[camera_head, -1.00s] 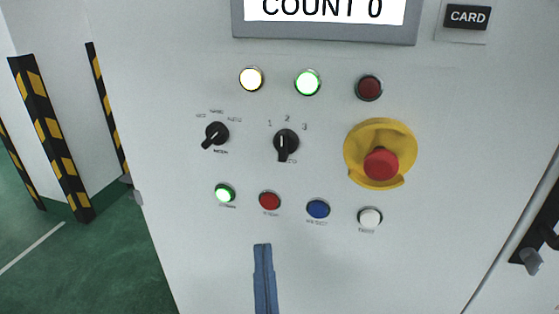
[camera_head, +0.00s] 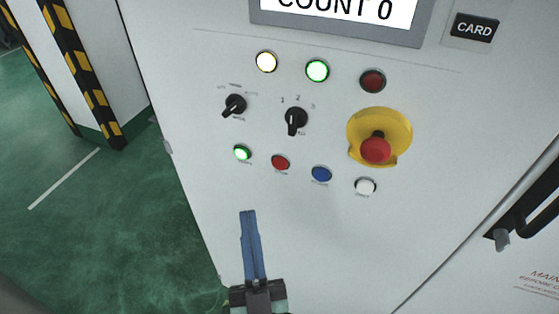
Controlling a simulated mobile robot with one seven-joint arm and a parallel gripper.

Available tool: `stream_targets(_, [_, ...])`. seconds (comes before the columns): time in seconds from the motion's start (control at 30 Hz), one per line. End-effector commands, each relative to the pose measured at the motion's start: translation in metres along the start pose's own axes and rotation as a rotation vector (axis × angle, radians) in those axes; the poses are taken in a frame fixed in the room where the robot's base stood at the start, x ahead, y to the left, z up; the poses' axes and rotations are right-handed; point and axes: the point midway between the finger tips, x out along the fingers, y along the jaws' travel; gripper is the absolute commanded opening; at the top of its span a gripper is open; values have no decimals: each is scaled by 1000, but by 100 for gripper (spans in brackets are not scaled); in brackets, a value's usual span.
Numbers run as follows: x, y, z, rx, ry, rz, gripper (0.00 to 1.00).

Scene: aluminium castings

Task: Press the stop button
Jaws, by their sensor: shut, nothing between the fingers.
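The red push button (camera_head: 280,162) is in the lower button row of the grey control panel (camera_head: 340,235), between the lit green button (camera_head: 242,152) and the blue button (camera_head: 321,174). Its small label is too blurred to read. A large red mushroom button (camera_head: 376,150) sits in a yellow guard (camera_head: 398,128) at the right. My gripper (camera_head: 248,213) is shut and empty, its blue fingers pointing up the picture, below and left of the red push button. It appears apart from the buttons.
Yellow (camera_head: 266,62) and green (camera_head: 317,70) lamps are lit; a dark red lamp (camera_head: 372,81) is beside them. Two black selector knobs (camera_head: 234,105) (camera_head: 296,120) and a white button (camera_head: 366,186) share the panel. A black door handle (camera_head: 530,212) is at right. Striped posts (camera_head: 85,70) stand left.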

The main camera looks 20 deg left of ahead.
Motion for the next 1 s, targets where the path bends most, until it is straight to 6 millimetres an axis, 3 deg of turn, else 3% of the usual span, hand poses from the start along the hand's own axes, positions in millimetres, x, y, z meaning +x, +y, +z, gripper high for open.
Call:
stream_targets(0.23, [11, 9, 9, -2, 1, 0, 0])
stream_targets(0.7, [53, 40, 41, -2, 1, -1, 0])
stream_targets(1.0, [62, 45, 45, 0, 0, 0, 0])
